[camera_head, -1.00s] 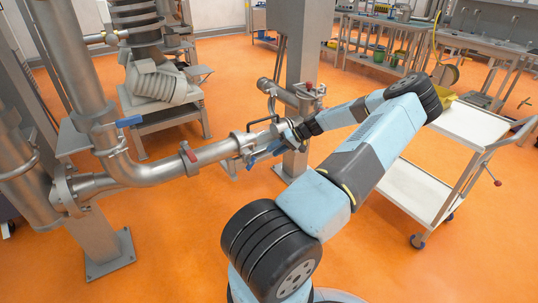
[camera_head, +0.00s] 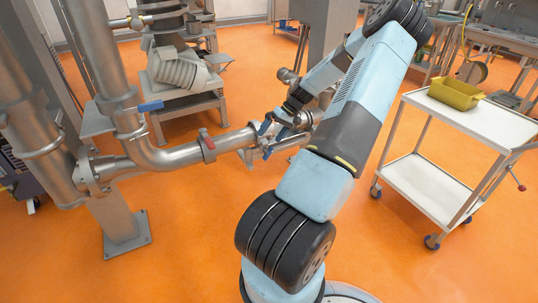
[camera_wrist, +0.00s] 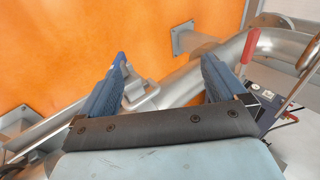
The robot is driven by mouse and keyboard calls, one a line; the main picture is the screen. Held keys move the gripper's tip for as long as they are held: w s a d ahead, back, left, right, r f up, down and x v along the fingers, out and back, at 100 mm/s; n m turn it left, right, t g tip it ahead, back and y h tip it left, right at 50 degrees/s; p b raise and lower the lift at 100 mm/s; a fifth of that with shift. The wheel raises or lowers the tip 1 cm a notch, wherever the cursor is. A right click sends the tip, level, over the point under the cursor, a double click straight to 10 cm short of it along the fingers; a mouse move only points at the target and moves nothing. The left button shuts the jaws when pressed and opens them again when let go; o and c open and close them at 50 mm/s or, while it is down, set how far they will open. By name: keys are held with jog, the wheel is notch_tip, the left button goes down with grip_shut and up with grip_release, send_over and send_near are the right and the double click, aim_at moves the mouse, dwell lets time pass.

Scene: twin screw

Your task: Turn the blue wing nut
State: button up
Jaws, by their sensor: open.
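My gripper (camera_head: 265,139) is at the clamp joint in the horizontal steel pipe (camera_head: 177,157), right of the red handle (camera_head: 207,140). In the wrist view my gripper (camera_wrist: 164,66) is open, with its two blue ridged fingers apart and nothing clearly held between them. A grey clamp part (camera_wrist: 143,94) lies beside the left finger. A smooth blue piece shows at that finger's tip, but I cannot tell whether it is the wing nut or the fingertip. I cannot pick out the wing nut for certain in the head view; it is small there beside the blue fingers.
A blue lever (camera_head: 150,106) sits on the pipework at left. A steel column (camera_head: 325,30) stands behind my arm. A white trolley (camera_head: 425,185) with a yellow bin (camera_head: 455,93) stands at right. Orange floor is open between pipe and trolley.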

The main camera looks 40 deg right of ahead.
jog(key=a+r+n+g+h, duration=0.25)
jog(key=a+r+h, duration=0.35)
jog(key=a+r, duration=1.4)
jog(key=s+a+r+t+h, duration=0.2)
jog(key=s+a+r+t, duration=0.2)
jog(key=s+a+r, duration=1.05)
jog(key=w+d+f+n+t+h, duration=0.2)
jog(key=w+d+f+n+t, duration=0.3)
jog(key=w+d+f, duration=1.45)
jog(key=t+h, duration=0.4)
jog(key=h, duration=0.1)
send_near(269, 155)
jog(key=shift+m, duration=0.25)
jog(key=x, duration=1.1)
jog(key=shift+w, duration=0.2)
